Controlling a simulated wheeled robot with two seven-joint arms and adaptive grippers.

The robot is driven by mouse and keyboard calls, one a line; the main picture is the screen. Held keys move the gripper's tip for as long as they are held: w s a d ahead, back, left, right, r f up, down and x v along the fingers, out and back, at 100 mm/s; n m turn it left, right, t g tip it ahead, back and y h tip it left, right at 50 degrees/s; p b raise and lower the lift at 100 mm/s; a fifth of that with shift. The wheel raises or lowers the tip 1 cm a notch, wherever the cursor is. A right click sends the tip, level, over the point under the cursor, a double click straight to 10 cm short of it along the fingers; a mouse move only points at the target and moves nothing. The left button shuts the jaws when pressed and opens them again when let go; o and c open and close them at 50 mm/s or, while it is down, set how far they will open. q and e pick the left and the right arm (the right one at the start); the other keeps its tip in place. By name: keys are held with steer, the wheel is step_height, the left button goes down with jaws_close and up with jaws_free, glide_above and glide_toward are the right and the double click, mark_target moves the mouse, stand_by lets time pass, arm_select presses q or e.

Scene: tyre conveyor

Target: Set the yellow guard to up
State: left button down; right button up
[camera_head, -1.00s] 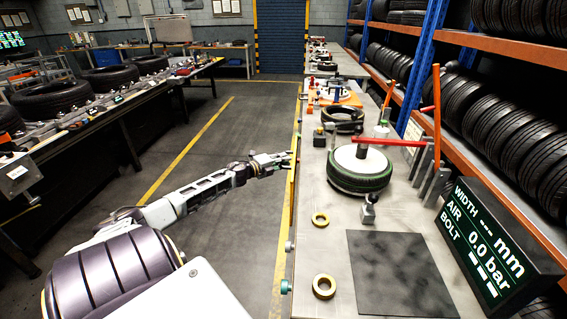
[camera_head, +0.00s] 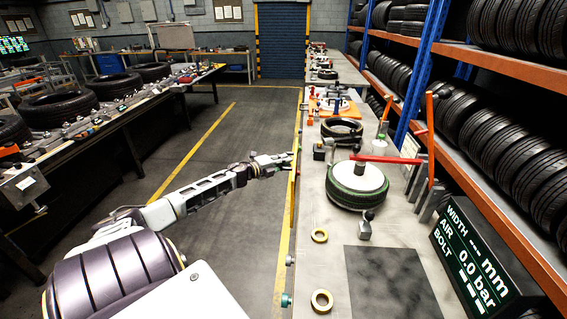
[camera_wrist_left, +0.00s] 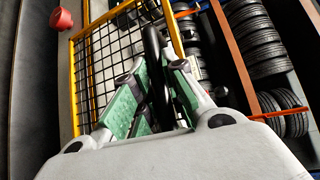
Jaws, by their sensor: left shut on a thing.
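The yellow guard (camera_head: 293,190) shows nearly edge-on as a thin strip along the bench's left edge in the head view. In the left wrist view, its yellow frame (camera_wrist_left: 73,85) and black wire mesh (camera_wrist_left: 105,60) fill the upper left. My left gripper (camera_head: 288,160) is at the guard, on its aisle side. In the left wrist view, my green-padded fingers (camera_wrist_left: 158,85) are closed around a dark bar (camera_wrist_left: 154,50) next to the mesh. The guard's exact tilt is hard to tell. My right gripper is out of view.
The bench (camera_head: 325,265) holds a tyre (camera_head: 357,185) under a red arm (camera_head: 395,159), yellow rings (camera_head: 320,301), a dark mat (camera_head: 390,285) and a display (camera_head: 473,262). A tyre rack stands right. The aisle floor (camera_head: 215,240) is clear.

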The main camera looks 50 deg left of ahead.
arm_select(q)
steer(key=shift+a+r, duration=0.15)
steer(key=shift+r, duration=0.25)
steer(key=c, duration=1.7)
jaws_free()
steer(key=shift+f, duration=0.25)
steer(key=shift+s, duration=0.25)
steer(key=shift+s, duration=0.15)
steer(key=s, duration=0.3)
steer(key=s+r, duration=0.1)
steer(key=s, duration=0.7)
steer(key=shift+a+r, duration=0.4)
